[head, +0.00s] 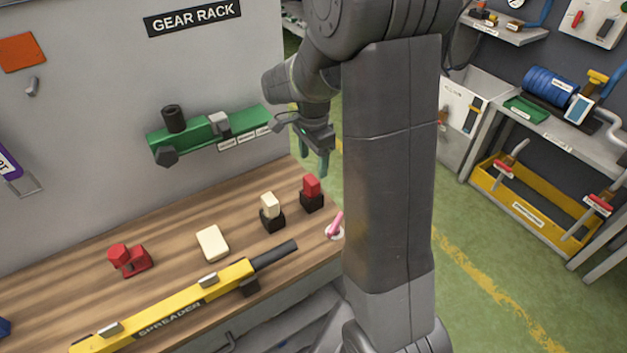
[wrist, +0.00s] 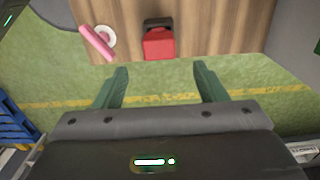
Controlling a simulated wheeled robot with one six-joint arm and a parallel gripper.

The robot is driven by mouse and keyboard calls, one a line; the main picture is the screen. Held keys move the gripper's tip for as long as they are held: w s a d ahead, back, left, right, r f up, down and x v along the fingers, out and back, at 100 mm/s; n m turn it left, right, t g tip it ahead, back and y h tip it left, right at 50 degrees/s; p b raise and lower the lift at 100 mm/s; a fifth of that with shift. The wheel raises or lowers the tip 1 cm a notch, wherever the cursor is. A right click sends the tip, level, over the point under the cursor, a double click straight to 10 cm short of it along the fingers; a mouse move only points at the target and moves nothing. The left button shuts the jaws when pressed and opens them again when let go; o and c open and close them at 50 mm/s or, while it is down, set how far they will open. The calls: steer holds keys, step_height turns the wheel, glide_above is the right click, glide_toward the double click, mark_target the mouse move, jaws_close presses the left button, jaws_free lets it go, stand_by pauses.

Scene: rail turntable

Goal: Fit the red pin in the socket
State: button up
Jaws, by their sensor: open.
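A red block-shaped piece (head: 311,186), which looks like the red pin, stands upright in a black block (head: 312,203) near the bench's right end. The red piece also shows in the wrist view (wrist: 159,43), just ahead of and centred between my fingers. My gripper (head: 316,165) points down above and beside it, open and empty, apart from it; its two fingers show in the wrist view (wrist: 161,76). A similar cream piece (head: 269,204) stands in another black block (head: 272,219). I cannot tell which part is the socket.
A pink rod (head: 335,223) leans at a white ring (wrist: 106,35) near the bench edge. A cream block (head: 213,243), a red fixture (head: 129,259) and a yellow spreader (head: 185,302) lie on the wooden bench. A green rack (head: 190,141) is on the wall behind.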

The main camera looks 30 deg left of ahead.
mark_target(313, 178)
step_height(313, 178, down, 8)
steer(key=shift+s+f, duration=0.1)
stand_by(0.4)
steer(key=c, duration=1.2)
steer(key=shift+o, duration=0.2)
steer(key=shift+r+p, duration=0.55)
steer(key=shift+r, duration=0.25)
steer(key=shift+r+p, duration=2.05)
steer(key=shift+r, duration=0.9)
step_height(313, 178, up, 5)
steer(key=p, duration=0.3)
